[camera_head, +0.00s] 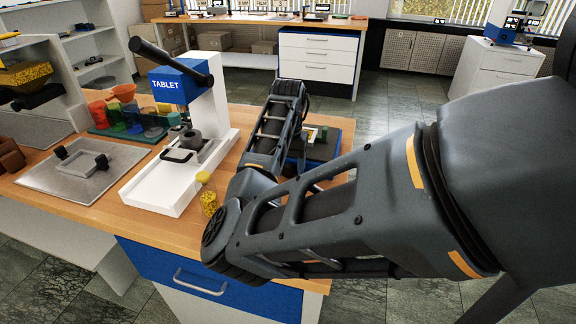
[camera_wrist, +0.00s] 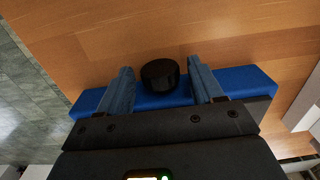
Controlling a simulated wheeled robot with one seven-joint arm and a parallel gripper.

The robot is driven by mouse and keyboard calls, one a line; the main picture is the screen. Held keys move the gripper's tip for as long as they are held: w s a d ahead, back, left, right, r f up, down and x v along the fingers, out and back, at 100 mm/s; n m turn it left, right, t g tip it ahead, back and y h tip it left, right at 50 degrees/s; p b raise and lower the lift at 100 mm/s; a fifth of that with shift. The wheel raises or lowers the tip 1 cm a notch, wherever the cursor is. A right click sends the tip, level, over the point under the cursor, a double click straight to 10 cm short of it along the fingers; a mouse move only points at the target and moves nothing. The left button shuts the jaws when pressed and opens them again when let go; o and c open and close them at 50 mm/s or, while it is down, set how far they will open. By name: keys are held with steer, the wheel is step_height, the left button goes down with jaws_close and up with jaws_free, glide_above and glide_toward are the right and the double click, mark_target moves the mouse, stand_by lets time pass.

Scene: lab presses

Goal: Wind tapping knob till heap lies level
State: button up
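The tapping knob (camera_wrist: 160,74) is a round black knob in the wrist view, in front of a blue base (camera_wrist: 250,80). My gripper (camera_wrist: 163,78) is open, with one finger on each side of the knob. A narrow gap seems to show between the knob and each finger. In the head view the blue-based device (camera_head: 322,150) stands on the right part of the wooden bench, partly hidden behind my arm. The small parts on its top are hard to make out. I cannot tell the heap in either view, and my fingertips are hidden in the head view.
A white and blue tablet press (camera_head: 205,105) with a black lever stands left of my arm. A jar of yellow grains (camera_head: 208,200) is close to my elbow. A metal tray (camera_head: 85,175) and coloured cups (camera_head: 118,115) lie further left. Bare wood (camera_head: 235,125) shows beside the press.

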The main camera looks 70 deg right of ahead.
steer(key=c, duration=0.9)
steer(key=shift+s+t+p, duration=0.25)
steer(key=shift+t+p, duration=0.2)
steer(key=shift+t, duration=0.55)
steer(key=shift+c, duration=0.2)
steer(key=shift+s+t, duration=0.15)
steer(key=shift+t, duration=1.25)
steer(key=o, duration=1)
